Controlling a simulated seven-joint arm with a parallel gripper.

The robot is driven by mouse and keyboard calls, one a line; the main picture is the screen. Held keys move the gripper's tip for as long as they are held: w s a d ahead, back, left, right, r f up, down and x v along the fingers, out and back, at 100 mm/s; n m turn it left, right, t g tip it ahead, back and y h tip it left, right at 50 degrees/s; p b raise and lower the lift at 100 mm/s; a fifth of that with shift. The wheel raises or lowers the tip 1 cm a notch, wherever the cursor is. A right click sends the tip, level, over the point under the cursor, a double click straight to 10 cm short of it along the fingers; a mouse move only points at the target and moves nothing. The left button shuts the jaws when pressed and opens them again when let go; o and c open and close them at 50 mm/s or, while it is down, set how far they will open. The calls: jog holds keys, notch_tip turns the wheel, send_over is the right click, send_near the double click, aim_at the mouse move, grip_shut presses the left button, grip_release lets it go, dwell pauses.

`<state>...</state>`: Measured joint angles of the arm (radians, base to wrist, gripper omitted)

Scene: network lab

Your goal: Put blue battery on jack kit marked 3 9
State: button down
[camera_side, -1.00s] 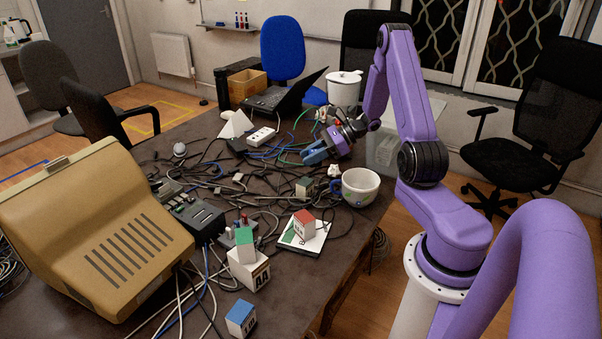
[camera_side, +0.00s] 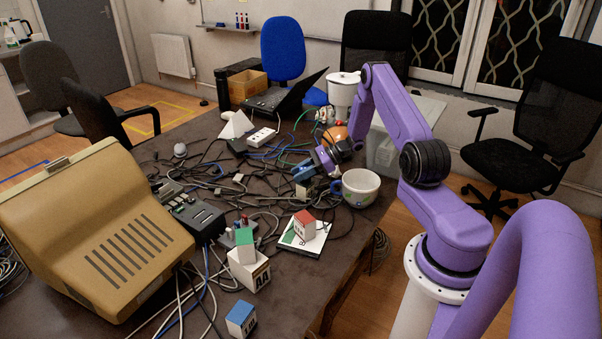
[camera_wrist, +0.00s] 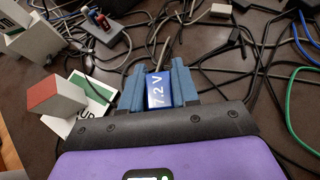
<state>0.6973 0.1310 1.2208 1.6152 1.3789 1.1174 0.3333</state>
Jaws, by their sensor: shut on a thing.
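My gripper (camera_wrist: 160,88) is shut on a blue battery (camera_wrist: 159,92) with white "7.2 V" lettering. In the side view my gripper (camera_side: 301,172) is low over the cables, left of the mug, and its blue fingers hide which part is the battery. No "3 9" marking is readable, so I cannot tell which object is that jack kit. A red-topped block (camera_side: 304,226) sits on a white and green card (camera_side: 290,243). A green-topped block (camera_side: 243,246) stands on a white lettered box (camera_side: 250,275). A blue-topped block (camera_side: 240,318) stands at the front.
A patterned mug (camera_side: 357,188) stands close right of my gripper. Tangled cables cover the table's middle. A beige monitor (camera_side: 95,230) fills the left front. A laptop (camera_side: 285,95), white pot (camera_side: 342,92) and white power strip (camera_side: 261,137) stand farther back. The front table edge is partly clear.

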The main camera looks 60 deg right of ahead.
jog(key=shift+f, duration=0.15)
jog(key=c, duration=0.8)
grip_release()
jog(key=shift+c, duration=0.2)
